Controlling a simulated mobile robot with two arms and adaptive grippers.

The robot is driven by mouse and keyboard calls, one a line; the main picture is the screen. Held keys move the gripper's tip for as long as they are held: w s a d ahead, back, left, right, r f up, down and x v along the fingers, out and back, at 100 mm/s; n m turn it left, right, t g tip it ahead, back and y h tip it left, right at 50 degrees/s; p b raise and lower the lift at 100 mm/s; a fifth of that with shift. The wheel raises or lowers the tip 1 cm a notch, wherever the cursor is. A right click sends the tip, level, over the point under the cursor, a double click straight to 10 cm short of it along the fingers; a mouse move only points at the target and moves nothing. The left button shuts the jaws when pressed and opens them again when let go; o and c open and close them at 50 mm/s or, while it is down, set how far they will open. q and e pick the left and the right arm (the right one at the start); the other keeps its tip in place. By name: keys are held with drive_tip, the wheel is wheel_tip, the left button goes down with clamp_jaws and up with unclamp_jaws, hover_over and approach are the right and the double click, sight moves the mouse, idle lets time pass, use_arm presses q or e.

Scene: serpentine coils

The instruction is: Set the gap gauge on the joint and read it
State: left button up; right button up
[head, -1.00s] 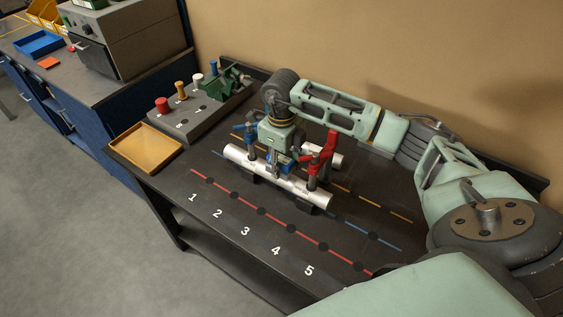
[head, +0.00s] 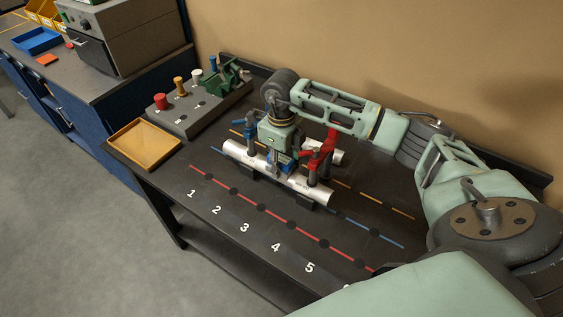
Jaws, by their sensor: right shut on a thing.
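My right gripper (head: 276,166) points down at the pipes between the two clamps. It is shut on a small blue piece, apparently the gap gauge (head: 287,164), at pipe level. The fingers and pipes partly hide it, so I cannot tell whether it touches the joint, and no reading is legible. My left gripper is not in view.
A yellow-brown tray (head: 143,148) sits at the bench's left corner. Beside it, a grey rack (head: 203,112) carries coloured knobs and a green tool (head: 228,76). The numbered front strip of the bench (head: 230,205) is clear. A wall stands behind.

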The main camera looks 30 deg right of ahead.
drive_tip(key=o, duration=1.3)
drive_tip(key=shift+o, duration=0.2)
